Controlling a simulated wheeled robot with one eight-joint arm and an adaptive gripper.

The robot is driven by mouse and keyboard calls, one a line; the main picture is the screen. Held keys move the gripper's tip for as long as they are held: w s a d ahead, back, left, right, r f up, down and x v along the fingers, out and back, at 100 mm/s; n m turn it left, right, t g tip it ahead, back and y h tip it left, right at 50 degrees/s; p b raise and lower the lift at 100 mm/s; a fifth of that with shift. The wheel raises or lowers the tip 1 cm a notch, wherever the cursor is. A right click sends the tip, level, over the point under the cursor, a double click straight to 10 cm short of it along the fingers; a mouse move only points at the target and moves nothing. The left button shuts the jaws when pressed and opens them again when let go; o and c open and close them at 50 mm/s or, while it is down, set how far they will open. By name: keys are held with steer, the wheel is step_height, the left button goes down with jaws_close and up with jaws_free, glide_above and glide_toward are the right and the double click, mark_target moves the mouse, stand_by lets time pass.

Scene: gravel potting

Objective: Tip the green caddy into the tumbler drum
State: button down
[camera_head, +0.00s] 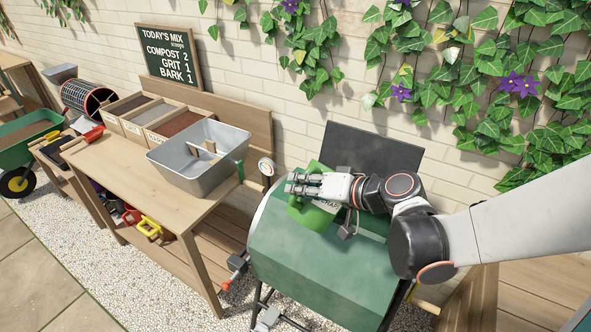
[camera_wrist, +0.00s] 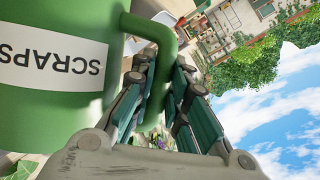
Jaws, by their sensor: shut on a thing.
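The green caddy (camera_head: 312,216) is at the tumbler drum's (camera_head: 315,268) open top, largely hidden by my gripper (camera_head: 303,184) and wrist. It appears tilted; its mouth and contents cannot be made out. In the wrist view, the caddy (camera_wrist: 45,115) fills the left side, with its white SCRAPS label upside down. Its green handle (camera_wrist: 151,29) runs between the fingers of my gripper (camera_wrist: 164,75), which is shut on it. The drum is a green barrel on dark legs. Its dark hatch lid (camera_head: 375,150) stands open behind the caddy.
A wooden potting bench (camera_head: 125,180) stands left of the drum, with a grey metal tub (camera_head: 190,175) and a divided wooden bin (camera_head: 150,115). A mix sign (camera_head: 168,57) stands behind them. An ivy-covered brick wall is close behind the drum. Gravel lies below.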

steer(key=shift+w+d+r+m+y+b, duration=0.1)
steer(key=shift+w+d+m+y+b, duration=0.3)
steer(key=shift+w+d+m, duration=0.45)
steer(key=w+d+m+g+y+b, duration=0.1)
steer(key=w+d+m+y+b, duration=0.3)
steer(key=w+d, duration=0.6)
steer(key=shift+w+d+m+y+b, duration=0.4)
steer(key=shift+d+m+b, duration=0.55)
steer(key=shift+d+m, duration=0.55)
